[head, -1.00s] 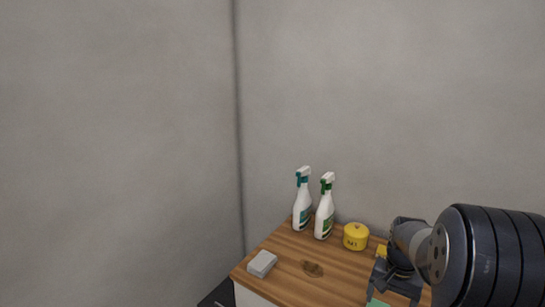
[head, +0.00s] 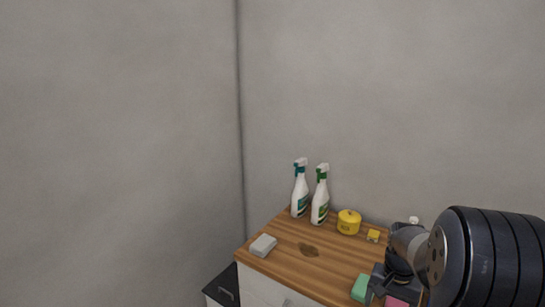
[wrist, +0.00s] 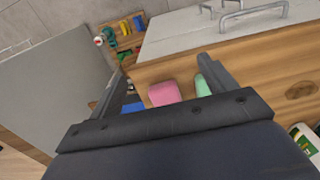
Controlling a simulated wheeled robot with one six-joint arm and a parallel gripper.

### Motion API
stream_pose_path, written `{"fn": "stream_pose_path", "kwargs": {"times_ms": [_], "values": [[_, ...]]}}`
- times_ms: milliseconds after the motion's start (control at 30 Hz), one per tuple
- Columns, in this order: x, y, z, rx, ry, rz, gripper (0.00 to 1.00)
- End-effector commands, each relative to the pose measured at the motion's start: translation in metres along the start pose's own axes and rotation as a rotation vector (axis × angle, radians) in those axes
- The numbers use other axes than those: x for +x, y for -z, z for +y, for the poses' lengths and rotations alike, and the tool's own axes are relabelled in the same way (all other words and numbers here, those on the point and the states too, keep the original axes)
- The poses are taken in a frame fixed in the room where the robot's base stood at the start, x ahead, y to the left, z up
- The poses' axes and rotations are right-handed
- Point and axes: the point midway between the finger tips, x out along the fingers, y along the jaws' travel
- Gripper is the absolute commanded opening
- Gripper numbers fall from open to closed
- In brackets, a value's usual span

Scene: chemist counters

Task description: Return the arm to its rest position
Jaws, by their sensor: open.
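My arm enters the head view from the right, and my gripper (head: 378,285) hangs over the front right part of the wooden counter (head: 285,262). In the wrist view my gripper (wrist: 161,67) is open, its two dark fingers apart with nothing held between them. Beyond the wrist body a pink block (wrist: 165,93) and a green block (wrist: 203,86) lie on the wood, and a bit of blue (wrist: 132,107) shows by the left finger. The arm hides the counter's right part in the head view.
Two spray bottles (head: 300,195) (head: 320,203), a yellow pot (head: 348,223) and a small yellow block (head: 373,236) stand along the wall. A grey block (head: 263,246) lies at the left edge, near a brown stain (head: 309,250). Air left of the counter is free.

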Motion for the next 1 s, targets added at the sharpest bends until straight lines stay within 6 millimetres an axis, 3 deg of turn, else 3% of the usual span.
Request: {"fn": "stream_pose_path", "kwargs": {"times_ms": [100,600,800,1000], "values": [[0.025,-0.011,-0.008,-0.049,-0.003,-0.011,0.79],[0.113,-0.044,-0.038,-0.238,-0.002,-0.009,0.79],[0.137,-0.052,-0.046,-0.289,-0.001,-0.007,0.79],[0.146,-0.056,-0.049,-0.309,-0.001,-0.006,0.79]]}}
